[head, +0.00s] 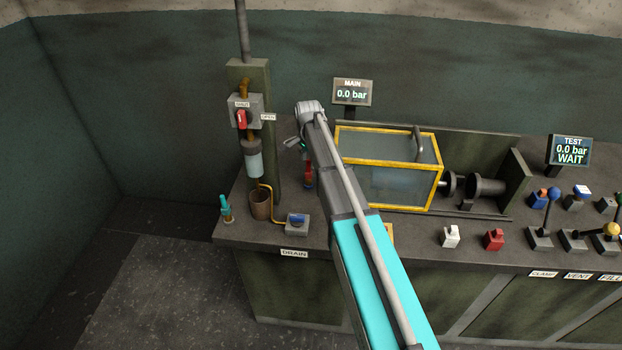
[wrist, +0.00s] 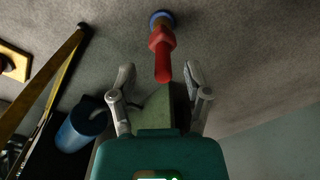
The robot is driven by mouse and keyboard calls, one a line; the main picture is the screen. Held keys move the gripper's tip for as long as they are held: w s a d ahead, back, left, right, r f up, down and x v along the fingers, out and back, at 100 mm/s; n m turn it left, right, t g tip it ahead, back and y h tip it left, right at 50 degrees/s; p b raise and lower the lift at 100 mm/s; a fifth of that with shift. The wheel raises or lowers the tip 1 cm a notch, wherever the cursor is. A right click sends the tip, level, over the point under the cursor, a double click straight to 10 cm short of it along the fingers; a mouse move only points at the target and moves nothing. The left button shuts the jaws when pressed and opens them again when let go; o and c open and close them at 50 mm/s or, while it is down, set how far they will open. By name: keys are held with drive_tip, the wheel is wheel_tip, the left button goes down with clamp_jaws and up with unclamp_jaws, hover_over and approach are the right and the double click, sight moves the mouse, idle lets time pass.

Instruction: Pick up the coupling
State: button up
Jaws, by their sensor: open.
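A red piece with a blue collar or foot, which looks like the coupling, stands on the bench beside my arm in the head view (head: 308,178). In the wrist view the coupling (wrist: 162,48) is at top centre, its narrow red end pointing toward my gripper. My gripper (wrist: 160,70) is open and empty, with one finger on each side of that red end. No contact shows. In the head view my gripper (head: 295,144) is mostly hidden behind my wrist, above and left of the red piece.
A yellow-framed clear guard (head: 388,190) stands right of my arm. A post with a red-handled valve (head: 241,119), a brown cup (head: 261,205) and a drain box (head: 297,223) are left. A teal-topped piece (head: 226,208) stands at the bench's left end. Levers (head: 545,225) are far right.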

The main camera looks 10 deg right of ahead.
sight(308, 172)
drive_tip(key=shift+f+b, duration=0.95)
drive_tip(key=shift+f, duration=0.35)
clamp_jaws()
